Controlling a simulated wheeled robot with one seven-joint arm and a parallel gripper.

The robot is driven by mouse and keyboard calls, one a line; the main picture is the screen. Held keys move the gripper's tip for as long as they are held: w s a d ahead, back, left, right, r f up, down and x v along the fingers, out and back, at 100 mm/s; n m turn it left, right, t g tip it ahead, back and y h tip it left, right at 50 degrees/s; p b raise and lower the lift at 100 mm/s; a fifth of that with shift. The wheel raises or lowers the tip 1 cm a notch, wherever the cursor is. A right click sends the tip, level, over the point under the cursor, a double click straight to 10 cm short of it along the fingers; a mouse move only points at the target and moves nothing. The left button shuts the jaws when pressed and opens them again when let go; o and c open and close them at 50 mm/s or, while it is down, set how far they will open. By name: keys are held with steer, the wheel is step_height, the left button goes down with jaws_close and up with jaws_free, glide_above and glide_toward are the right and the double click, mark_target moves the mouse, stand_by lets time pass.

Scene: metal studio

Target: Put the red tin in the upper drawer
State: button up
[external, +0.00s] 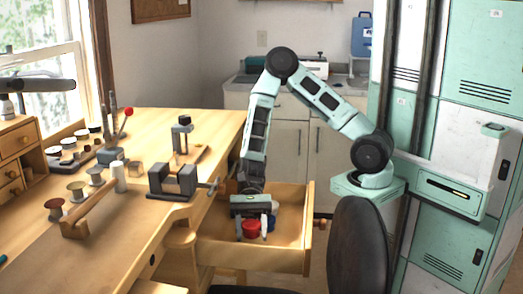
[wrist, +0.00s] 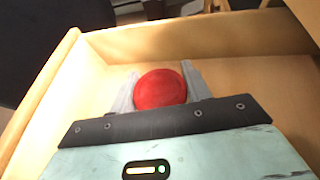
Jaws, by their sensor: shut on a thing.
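The red tin (external: 250,229) is round and sits between the fingers of my gripper (external: 252,233), inside the open wooden drawer (external: 307,230) of the workbench. In the wrist view the red tin (wrist: 160,88) shows its round red top, with a grey finger of my gripper (wrist: 160,78) on either side, shut on it. The bare wooden floor and wall of the drawer (wrist: 245,36) surround it. I cannot tell whether the tin touches the drawer floor.
A small blue thing (external: 272,221) shows beside the tin in the external view. A dark chair (external: 360,245) stands in front of the drawer's right side.

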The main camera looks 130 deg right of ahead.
mark_target(251, 221)
steer(key=shift+f, duration=0.4)
steer(key=shift+f, duration=0.15)
steer(key=o, duration=1)
steer(key=shift+c, duration=0.2)
steer(key=shift+r, duration=0.35)
steer(key=v, duration=0.2)
steer(key=p+v, duration=0.1)
steer(key=v, duration=0.3)
steer(key=shift+r, duration=0.35)
steer(key=shift+s+d+r, duration=0.2)
steer(key=shift+s+d, duration=0.15)
steer(key=shift+d, duration=0.25)
